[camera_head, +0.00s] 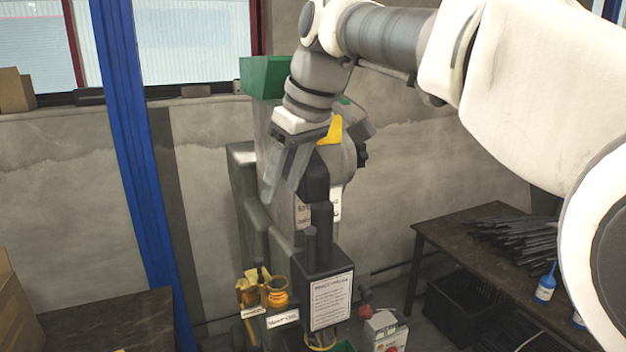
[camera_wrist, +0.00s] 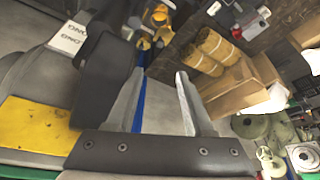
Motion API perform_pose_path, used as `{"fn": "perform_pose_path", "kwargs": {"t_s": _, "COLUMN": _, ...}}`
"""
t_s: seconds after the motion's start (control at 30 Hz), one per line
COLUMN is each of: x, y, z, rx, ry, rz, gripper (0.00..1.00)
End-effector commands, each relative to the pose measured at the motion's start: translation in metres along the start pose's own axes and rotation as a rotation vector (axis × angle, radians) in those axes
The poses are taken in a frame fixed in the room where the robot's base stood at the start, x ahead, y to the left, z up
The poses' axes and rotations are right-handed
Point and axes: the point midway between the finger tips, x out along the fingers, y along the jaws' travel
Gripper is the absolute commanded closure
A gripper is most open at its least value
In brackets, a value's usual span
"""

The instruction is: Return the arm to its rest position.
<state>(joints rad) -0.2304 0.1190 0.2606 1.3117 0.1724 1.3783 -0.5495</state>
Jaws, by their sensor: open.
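My gripper (camera_head: 284,172) hangs from my raised arm in front of the grey rivet press (camera_head: 285,235) in the head view. Its two long grey fingers point down and stand apart with nothing between them. In the wrist view my gripper (camera_wrist: 160,95) also shows open and empty, with a gap between the fingers. A yellow part of the press (camera_wrist: 38,125) is close beside the gripper at left in the wrist view. From the head view I cannot tell whether the gripper touches the press.
A green box (camera_head: 264,76) is behind my wrist. A dark table (camera_head: 480,262) with black strips and a blue-white bottle (camera_head: 545,288) stands at right. A blue column (camera_head: 135,150) rises at left. Cardboard boxes (camera_wrist: 240,90) and rolls (camera_wrist: 206,55) show in the wrist view.

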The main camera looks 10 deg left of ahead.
Motion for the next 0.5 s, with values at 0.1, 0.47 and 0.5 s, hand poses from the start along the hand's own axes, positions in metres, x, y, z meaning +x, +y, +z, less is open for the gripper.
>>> {"fn": "perform_pose_path", "kwargs": {"t_s": 0.1, "x": -0.003, "y": 0.002, "z": 0.010, "rx": 0.027, "ry": -0.004, "rz": 0.019, "gripper": 0.48}}
{"fn": "perform_pose_path", "kwargs": {"t_s": 0.47, "x": -0.015, "y": 0.012, "z": 0.138, "rx": 0.380, "ry": -0.009, "rz": 0.225, "gripper": 0.48}}
{"fn": "perform_pose_path", "kwargs": {"t_s": 0.5, "x": -0.014, "y": 0.012, "z": 0.155, "rx": 0.425, "ry": -0.007, "rz": 0.247, "gripper": 0.48}}
